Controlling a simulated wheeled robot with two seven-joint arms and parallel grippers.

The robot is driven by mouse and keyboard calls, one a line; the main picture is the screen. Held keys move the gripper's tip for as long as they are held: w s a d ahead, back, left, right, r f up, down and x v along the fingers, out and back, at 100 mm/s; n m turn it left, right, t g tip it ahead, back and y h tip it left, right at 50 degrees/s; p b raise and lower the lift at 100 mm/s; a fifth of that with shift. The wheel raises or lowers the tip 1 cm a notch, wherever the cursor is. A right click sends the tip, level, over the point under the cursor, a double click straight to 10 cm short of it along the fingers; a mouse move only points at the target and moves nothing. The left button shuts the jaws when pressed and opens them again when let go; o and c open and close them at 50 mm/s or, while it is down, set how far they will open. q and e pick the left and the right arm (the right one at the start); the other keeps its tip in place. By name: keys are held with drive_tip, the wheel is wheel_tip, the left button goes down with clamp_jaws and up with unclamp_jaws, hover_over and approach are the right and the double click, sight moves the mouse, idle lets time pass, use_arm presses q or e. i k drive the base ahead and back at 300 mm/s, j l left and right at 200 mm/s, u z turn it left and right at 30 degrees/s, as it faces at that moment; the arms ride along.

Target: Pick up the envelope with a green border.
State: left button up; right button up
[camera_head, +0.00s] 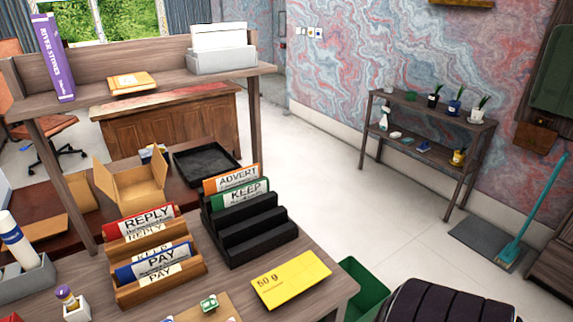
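A green-bordered envelope (245,191) marked KEEP stands upright in the black stepped sorter (262,237), just in front of an orange-bordered one (232,177) marked ADVERT. Only its upper part shows; the rest is hidden in the slot. To the left, a wooden sorter (128,245) holds a red-bordered envelope (146,216) marked REPLY and a blue-bordered one (152,262) marked PAY. Neither of my grippers is in view.
A yellow envelope (291,279) marked 50 g lies flat at the desk's right edge. A shelf (180,75) spans the desk behind the sorters. A green bin (364,292) and a dark padded object (448,303) are beyond the right edge.

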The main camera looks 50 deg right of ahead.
sight(234, 196)
drive_tip(key=z, duration=1.3)
